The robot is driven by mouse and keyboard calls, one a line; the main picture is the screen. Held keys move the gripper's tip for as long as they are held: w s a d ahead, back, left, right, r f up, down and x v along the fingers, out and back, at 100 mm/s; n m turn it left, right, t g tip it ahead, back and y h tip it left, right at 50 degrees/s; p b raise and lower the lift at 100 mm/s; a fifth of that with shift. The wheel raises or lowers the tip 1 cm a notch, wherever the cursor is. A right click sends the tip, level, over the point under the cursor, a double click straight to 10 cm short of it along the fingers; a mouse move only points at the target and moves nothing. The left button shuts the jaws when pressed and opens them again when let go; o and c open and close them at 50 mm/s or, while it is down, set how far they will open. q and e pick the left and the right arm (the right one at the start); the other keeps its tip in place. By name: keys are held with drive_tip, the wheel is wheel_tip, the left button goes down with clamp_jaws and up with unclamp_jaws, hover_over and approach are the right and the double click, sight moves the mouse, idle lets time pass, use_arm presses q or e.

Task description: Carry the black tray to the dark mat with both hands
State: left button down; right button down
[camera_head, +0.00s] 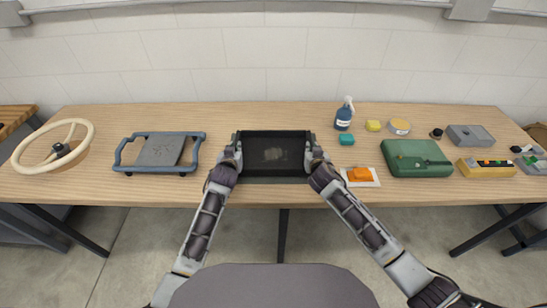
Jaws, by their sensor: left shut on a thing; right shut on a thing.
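The black tray (273,138) is in the middle of the wooden table, close to its front edge. My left gripper (234,152) is shut on the tray's left side. My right gripper (313,153) is shut on its right side. The tray looks level, with a faint pale patch on its floor. A dark grey strip, seemingly the dark mat (275,180), shows along the tray's front edge. The tray covers the rest of it. I cannot tell whether the tray touches the mat or hangs just above it.
A blue-grey handled frame (160,150) and a cream steering wheel (52,147) lie to the left on the table (340,110). To the right are a blue bottle (344,116), an orange block (360,174) on a white sheet, and a green case (417,158).

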use_arm(q)
drive_tip(key=shift+a, duration=0.2)
use_arm(e)
drive_tip(key=shift+d, duration=0.2)
use_arm(q)
drive_tip(key=c, duration=1.7)
unclamp_jaws()
drive_tip(key=shift+f, duration=0.1)
use_arm(e)
drive_tip(key=c, duration=1.7)
unclamp_jaws()
drive_tip(key=shift+f, duration=0.1)
use_arm(q)
drive_tip(key=shift+o, duration=1.2)
use_arm(e)
drive_tip(key=shift+o, duration=1.2)
use_arm(q)
drive_tip(key=shift+o, duration=0.2)
drive_tip(key=shift+d, duration=0.1)
use_arm(e)
drive_tip(key=shift+o, duration=0.2)
drive_tip(key=shift+a, duration=0.1)
use_arm(q)
drive_tip(key=shift+s+d, duration=0.1)
drive_tip(key=shift+s, duration=0.1)
drive_tip(key=shift+v, duration=5.9)
use_arm(e)
drive_tip(key=shift+a, duration=0.1)
